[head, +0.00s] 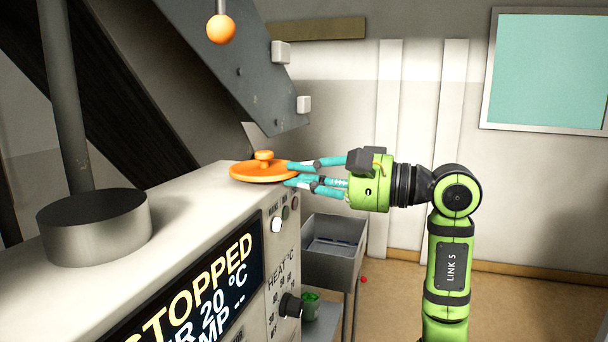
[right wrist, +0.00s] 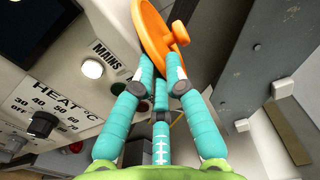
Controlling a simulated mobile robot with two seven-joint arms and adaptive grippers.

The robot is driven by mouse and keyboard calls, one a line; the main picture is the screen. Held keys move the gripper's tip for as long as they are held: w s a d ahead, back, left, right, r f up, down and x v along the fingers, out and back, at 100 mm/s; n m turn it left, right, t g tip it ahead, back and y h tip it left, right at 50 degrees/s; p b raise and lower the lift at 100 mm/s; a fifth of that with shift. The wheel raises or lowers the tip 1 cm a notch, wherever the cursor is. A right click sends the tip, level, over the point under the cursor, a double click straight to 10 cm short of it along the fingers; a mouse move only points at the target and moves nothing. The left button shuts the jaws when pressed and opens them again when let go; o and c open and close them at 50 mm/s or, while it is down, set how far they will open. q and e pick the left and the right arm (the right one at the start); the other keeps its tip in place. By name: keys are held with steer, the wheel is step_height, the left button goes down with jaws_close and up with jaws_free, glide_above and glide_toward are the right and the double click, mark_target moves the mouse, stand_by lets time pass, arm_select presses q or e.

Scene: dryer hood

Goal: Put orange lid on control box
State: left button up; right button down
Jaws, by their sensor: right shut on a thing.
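The orange lid (head: 262,172) is a round disc with a knob on top. In the head view it is at the far right corner of the control box top (head: 185,205), knob up and roughly level. My right gripper (head: 290,174) reaches in from the right and is shut on the lid's near edge. In the right wrist view the lid (right wrist: 158,38) is at the fingertips (right wrist: 160,78). I cannot tell whether the lid touches the box top or is just above it. My left gripper is not in view.
A grey metal cylinder (head: 95,225) stands on the box top at left. A slanted grey metal beam (head: 235,60) and a hanging orange ball (head: 221,28) are above. The box front has a display (head: 200,300) and a heat knob (head: 290,305). A grey sink (head: 335,255) stands behind.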

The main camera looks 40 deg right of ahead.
steer(key=shift+f, duration=0.45)
steer(key=shift+f, duration=0.2)
steer(key=c, duration=1.3)
jaws_free()
steer(key=shift+r, duration=0.15)
